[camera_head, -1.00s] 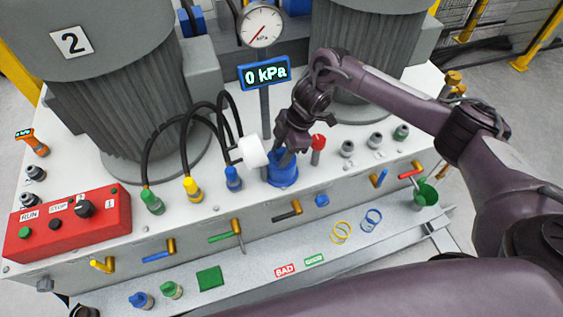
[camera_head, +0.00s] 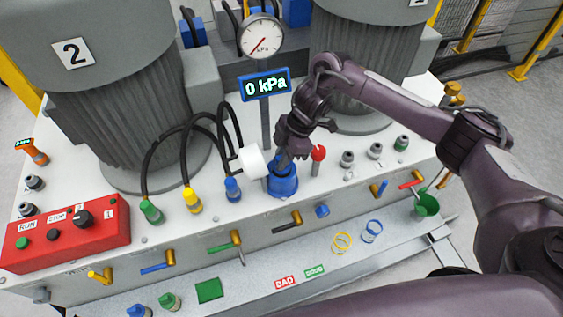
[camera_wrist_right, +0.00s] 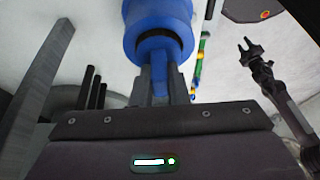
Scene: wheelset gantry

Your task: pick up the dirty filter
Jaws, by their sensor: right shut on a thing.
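A blue cylindrical housing (camera_head: 283,186) stands upright on the white top of the machine. My right gripper (camera_head: 283,158) points down at its mouth. In the right wrist view the right gripper (camera_wrist_right: 160,88) is shut on a narrow blue piece (camera_wrist_right: 160,80) at the dark-ringed opening of the blue cylinder (camera_wrist_right: 158,20). I cannot tell whether this piece belongs to the dirty filter; the inside of the housing is hidden. My left gripper (camera_wrist_right: 247,52) shows small in the right wrist view, apart from everything, its fingers apart and empty.
Black hoses (camera_head: 180,135) and a gauge post (camera_head: 265,120) are near. A front shelf (camera_head: 330,270) holds rings, labels and a green pad. A green bin (camera_head: 427,205) hangs at right.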

